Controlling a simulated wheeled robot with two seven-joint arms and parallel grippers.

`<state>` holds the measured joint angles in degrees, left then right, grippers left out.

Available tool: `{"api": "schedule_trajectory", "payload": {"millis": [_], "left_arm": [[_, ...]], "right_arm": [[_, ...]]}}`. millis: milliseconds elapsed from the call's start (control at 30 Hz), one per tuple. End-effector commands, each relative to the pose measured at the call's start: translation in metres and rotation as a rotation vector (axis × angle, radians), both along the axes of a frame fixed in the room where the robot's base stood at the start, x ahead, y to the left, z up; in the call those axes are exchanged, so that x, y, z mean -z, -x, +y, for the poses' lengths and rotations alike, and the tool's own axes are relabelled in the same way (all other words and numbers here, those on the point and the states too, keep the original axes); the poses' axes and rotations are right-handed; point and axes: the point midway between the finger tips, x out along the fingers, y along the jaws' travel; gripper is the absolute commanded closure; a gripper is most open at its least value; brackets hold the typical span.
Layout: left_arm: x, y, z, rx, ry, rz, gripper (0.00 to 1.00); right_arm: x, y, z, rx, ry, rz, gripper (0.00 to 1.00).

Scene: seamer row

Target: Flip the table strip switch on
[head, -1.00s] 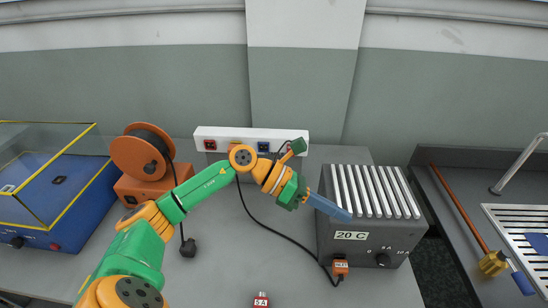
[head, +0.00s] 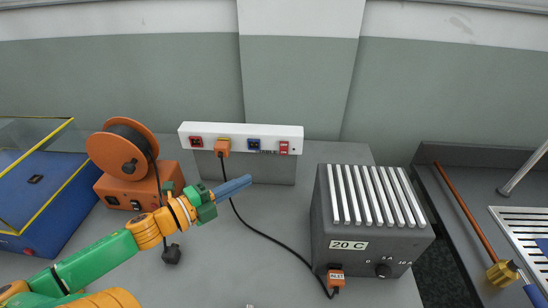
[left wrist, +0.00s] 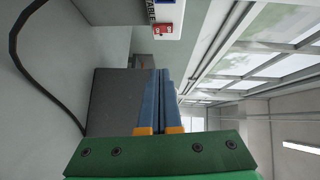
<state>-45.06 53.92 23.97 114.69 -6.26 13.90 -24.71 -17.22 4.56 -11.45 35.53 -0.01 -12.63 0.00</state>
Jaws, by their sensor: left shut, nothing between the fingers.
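The white table strip (head: 232,132) stands at the back of the grey table against the wall. It has red, orange and blue sockets and a red switch (head: 284,148) at its right end. The switch also shows in the left wrist view (left wrist: 163,29), near the top middle. An orange plug with a black cord sits in the orange socket (head: 222,146). My left gripper (head: 249,179) is shut and empty. Its blue fingers point right, in front of and below the strip, apart from the switch. My right gripper is not in view.
A grey ribbed heater (head: 372,222) marked 20 C stands right, its cord running to the strip. An orange cable reel (head: 121,155) and a blue box (head: 45,205) stand left. The table middle is mostly clear.

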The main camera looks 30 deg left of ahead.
Motion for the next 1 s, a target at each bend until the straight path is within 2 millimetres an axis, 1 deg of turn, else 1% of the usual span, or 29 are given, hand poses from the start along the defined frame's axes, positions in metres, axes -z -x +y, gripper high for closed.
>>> {"api": "schedule_trajectory", "payload": {"millis": [67, 133, 333, 500, 667, 800, 900, 1000], "left_arm": [[0.000, -0.004, -0.001, 0.002, 0.000, -0.003, 1.00], [0.002, -0.012, -0.004, 0.002, 0.000, -0.005, 1.00], [0.004, -0.047, -0.017, 0.003, -0.003, -0.009, 1.00], [0.005, -0.073, -0.025, 0.001, -0.003, -0.005, 1.00], [0.005, -0.097, -0.034, 0.001, -0.002, -0.005, 1.00], [0.009, -0.116, -0.022, -0.002, -0.004, -0.003, 1.00], [0.012, -0.124, -0.018, -0.001, -0.002, -0.002, 1.00], [0.013, -0.129, -0.016, 0.000, -0.002, -0.001, 1.00]], "right_arm": [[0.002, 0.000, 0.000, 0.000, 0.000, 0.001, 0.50], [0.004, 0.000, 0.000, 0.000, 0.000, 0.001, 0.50], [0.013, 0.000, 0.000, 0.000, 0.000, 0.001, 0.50], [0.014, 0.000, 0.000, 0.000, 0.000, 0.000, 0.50], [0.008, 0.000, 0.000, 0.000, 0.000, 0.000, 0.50], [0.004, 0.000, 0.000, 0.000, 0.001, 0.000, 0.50], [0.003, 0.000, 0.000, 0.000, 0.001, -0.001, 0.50], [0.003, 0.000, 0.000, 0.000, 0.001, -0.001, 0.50]]}}
